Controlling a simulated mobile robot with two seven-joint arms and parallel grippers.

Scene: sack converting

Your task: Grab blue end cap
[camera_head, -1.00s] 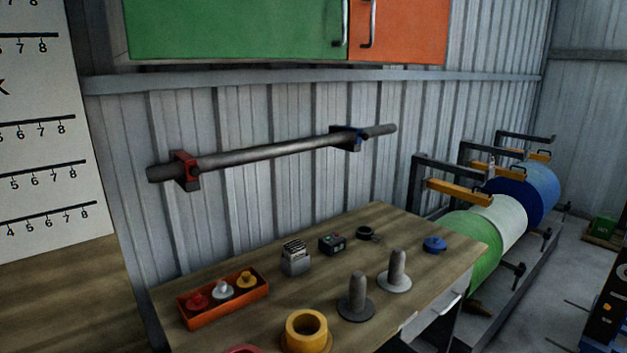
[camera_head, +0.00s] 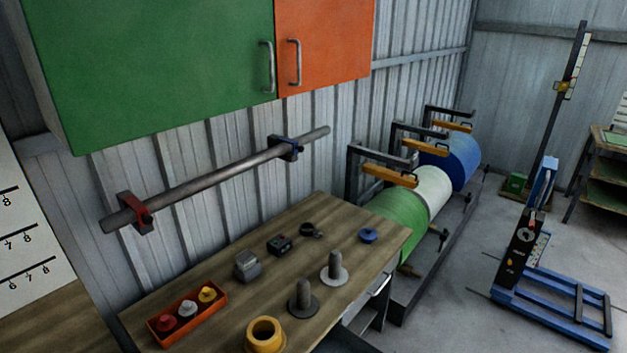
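The blue end cap (camera_head: 369,235) is a small round blue piece with a raised knob. It lies on the wooden table (camera_head: 345,218) near its far right corner, apart from the other items, and is fully visible. Neither of my grippers shows in the head view.
On the table are an orange tray (camera_head: 187,314) of coloured caps, a yellow ring (camera_head: 265,336), two grey pegs on discs (camera_head: 303,299), (camera_head: 334,267), a small dark box (camera_head: 279,244) and a black ring (camera_head: 311,230). Large rolls (camera_head: 433,189) stand beyond; open floor (camera_head: 450,300) lies right.

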